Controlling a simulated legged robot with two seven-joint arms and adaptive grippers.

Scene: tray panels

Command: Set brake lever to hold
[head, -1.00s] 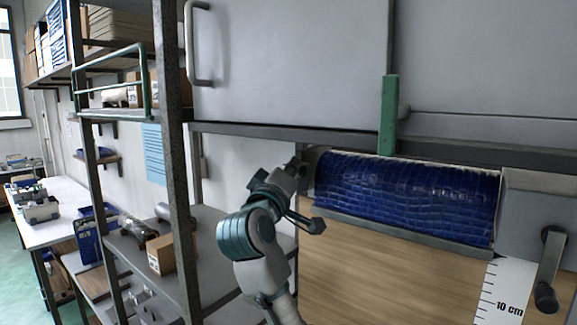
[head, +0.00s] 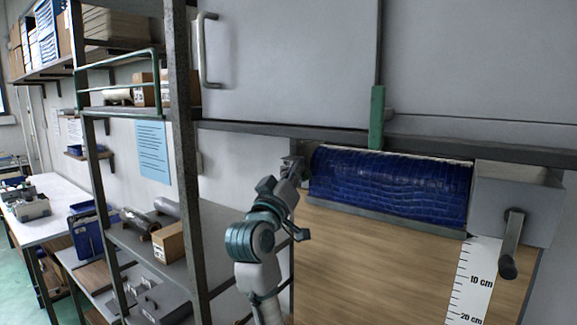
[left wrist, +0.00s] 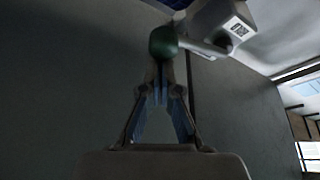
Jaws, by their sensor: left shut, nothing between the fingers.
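In the left wrist view, a lever with a rounded green knob (left wrist: 165,42) and a short grey arm (left wrist: 204,48) joins a pale grey housing (left wrist: 212,20) with a printed label. I take it to be the brake lever. My left gripper (left wrist: 164,80) is shut and empty; its fingertips are at or just in front of the knob, and I cannot tell whether they touch. In the head view my left gripper (head: 292,172) is at the left end of a blue roll (head: 390,185), and the lever is not clear there. My right gripper is not in view.
A crank handle (head: 512,245) hangs from a grey box (head: 515,195) at the right, above a centimetre scale (head: 472,285). A green upright bar (head: 377,118) stands above the roll. A metal shelf rack (head: 182,150) with boxes is left of my arm.

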